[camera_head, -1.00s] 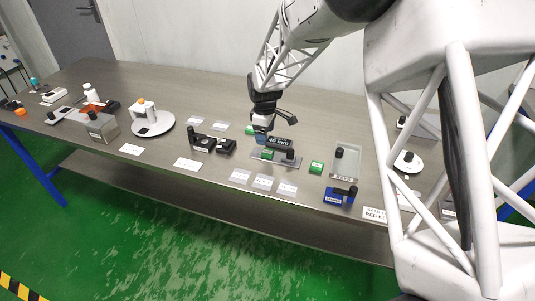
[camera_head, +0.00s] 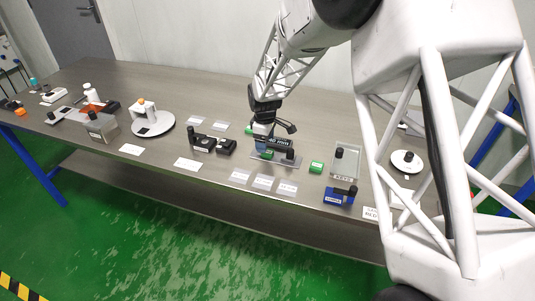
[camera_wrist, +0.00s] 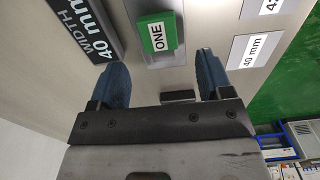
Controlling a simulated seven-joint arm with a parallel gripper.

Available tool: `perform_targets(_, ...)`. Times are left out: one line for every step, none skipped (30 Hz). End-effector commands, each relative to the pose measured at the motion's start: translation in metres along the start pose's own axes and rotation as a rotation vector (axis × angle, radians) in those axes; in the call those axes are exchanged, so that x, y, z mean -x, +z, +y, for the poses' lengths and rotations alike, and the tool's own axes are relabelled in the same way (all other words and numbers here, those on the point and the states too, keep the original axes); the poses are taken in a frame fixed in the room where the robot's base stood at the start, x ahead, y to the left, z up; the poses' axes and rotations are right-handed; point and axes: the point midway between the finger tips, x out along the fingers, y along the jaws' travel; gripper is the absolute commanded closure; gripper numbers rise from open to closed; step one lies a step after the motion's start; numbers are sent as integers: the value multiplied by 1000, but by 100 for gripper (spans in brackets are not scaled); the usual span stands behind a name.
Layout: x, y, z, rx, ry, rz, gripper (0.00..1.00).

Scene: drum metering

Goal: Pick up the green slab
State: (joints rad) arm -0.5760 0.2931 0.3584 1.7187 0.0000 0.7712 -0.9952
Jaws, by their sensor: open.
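Three green pieces show in the head view: one (camera_head: 316,167) alone on the table, one (camera_head: 267,155) at the gauge fixture, and one (camera_head: 249,130) partly hidden behind my gripper. I cannot tell which is the slab meant. In the wrist view a green slab labelled ONE (camera_wrist: 158,35) lies on a grey plate (camera_wrist: 166,60), ahead of my fingertips and between their lines. My gripper (camera_head: 262,134) hovers by the black 40 mm width block (camera_head: 279,143). In the wrist view my gripper (camera_wrist: 162,75) has its blue fingers apart, with nothing held.
The width block (camera_wrist: 85,30) stands left of the slab in the wrist view. A small dark bar (camera_wrist: 178,97) shows between the fingers. A clear box (camera_head: 345,162) and a blue fixture (camera_head: 339,195) stand to the right. White cards (camera_head: 263,182) lie in front.

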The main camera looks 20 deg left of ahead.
Motion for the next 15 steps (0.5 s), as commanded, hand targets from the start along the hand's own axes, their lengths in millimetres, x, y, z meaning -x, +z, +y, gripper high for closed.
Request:
perform_targets(-6,0,0,0,-2,-1,28)
perform_targets(-9,0,-1,0,-2,-1,28)
perform_targets(-14,-1,-1,0,-2,-1,28)
perform_targets(-18,-1,-1,0,-2,-1,28)
perform_targets(-21,-1,-1,0,-2,-1,28)
perform_targets(-26,-1,-1,0,-2,-1,28)
perform_targets(-29,-1,-1,0,-2,-1,28)
perform_targets(-32,-1,-1,0,-2,-1,28)
perform_targets(-35,-1,-1,0,-1,-1,28)
perform_targets(-37,-1,0,0,-1,0,28)
perform_targets(-39,-1,0,0,0,0,28)
perform_targets(-41,-1,0,0,0,0,28)
perform_targets(-42,-1,0,0,0,0,28)
perform_targets(-43,-1,0,0,0,0,28)
perform_targets(-43,-1,0,0,0,0,28)
